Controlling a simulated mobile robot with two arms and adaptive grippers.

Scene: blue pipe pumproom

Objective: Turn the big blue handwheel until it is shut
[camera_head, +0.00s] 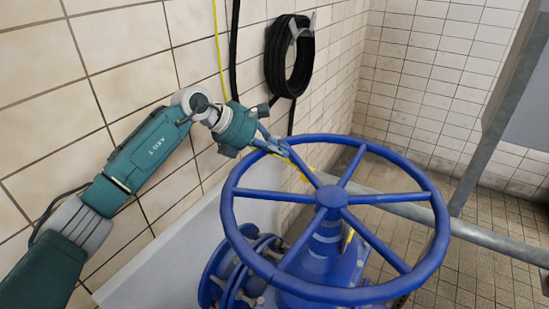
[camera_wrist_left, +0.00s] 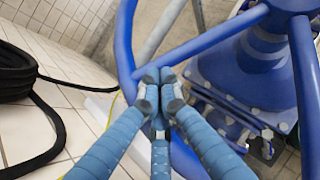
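The big blue handwheel (camera_head: 331,197) lies roughly level on top of a blue valve, with its spokes and rim clear in the head view. My left gripper (camera_head: 276,147) reaches in from the left to the far-left part of the rim, where a spoke joins it. In the left wrist view, the gripper's blue fingers (camera_wrist_left: 159,82) come together at their tips, right at the handwheel's rim and spoke (camera_wrist_left: 215,37). I see no clear piece of the wheel pinched between the tips; contact is hard to judge. My right gripper is out of view.
A coiled black hose (camera_head: 290,62) hangs on the tiled wall behind my left gripper. A grey pipe (camera_head: 480,238) runs behind and below the wheel. A blue flange (camera_head: 238,270) sits below the wheel's left side. Tiled floor is open at the right.

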